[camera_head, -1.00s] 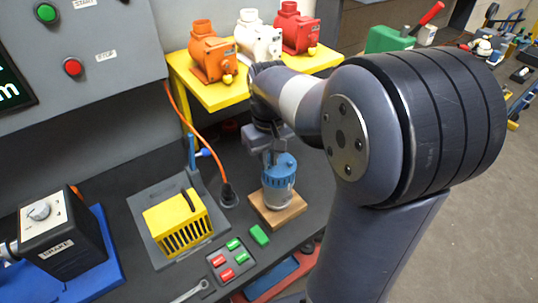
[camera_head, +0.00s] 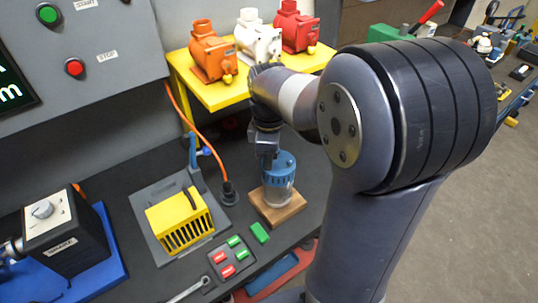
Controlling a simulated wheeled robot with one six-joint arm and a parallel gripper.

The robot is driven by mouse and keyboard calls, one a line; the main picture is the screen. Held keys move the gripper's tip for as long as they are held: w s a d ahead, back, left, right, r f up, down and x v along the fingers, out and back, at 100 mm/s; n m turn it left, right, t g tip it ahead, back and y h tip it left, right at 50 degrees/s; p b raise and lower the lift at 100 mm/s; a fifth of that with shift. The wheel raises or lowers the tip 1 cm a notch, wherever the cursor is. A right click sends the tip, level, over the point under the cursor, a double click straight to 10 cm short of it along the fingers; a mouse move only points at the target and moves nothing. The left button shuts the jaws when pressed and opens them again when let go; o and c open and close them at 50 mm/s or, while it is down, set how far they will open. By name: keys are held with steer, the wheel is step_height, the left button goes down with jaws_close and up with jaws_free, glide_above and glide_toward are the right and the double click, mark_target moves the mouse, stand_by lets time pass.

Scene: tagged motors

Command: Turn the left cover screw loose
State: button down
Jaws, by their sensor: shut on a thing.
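The motor stands upright on a wooden block (camera_head: 272,217), with a blue cover (camera_head: 281,166) over a paler body (camera_head: 279,195). My gripper (camera_head: 266,165) points down at the left edge of the blue cover. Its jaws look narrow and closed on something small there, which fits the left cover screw. The screw itself is too small and too covered by the jaws to make out. My forearm comes in from the right above the motor.
A yellow slotted box (camera_head: 180,222) on a grey plate sits left of the motor, with an orange cable and black plug (camera_head: 229,192) between. Several buttons (camera_head: 230,257) lie in front. A yellow stand (camera_head: 218,97) holds orange, white and red motors behind.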

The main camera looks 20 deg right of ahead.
steer(key=n, duration=0.5)
steer(key=shift+s+f, duration=0.15)
steer(key=shift+f, duration=0.05)
steer(key=shift+n, duration=0.3)
stand_by(0.6)
steer(key=c, duration=1.4)
jaws_free()
steer(key=shift+r, duration=0.1)
step_height(320, 180, up, 11)
steer(key=shift+f, duration=0.1)
steer(key=shift+f, duration=0.1)
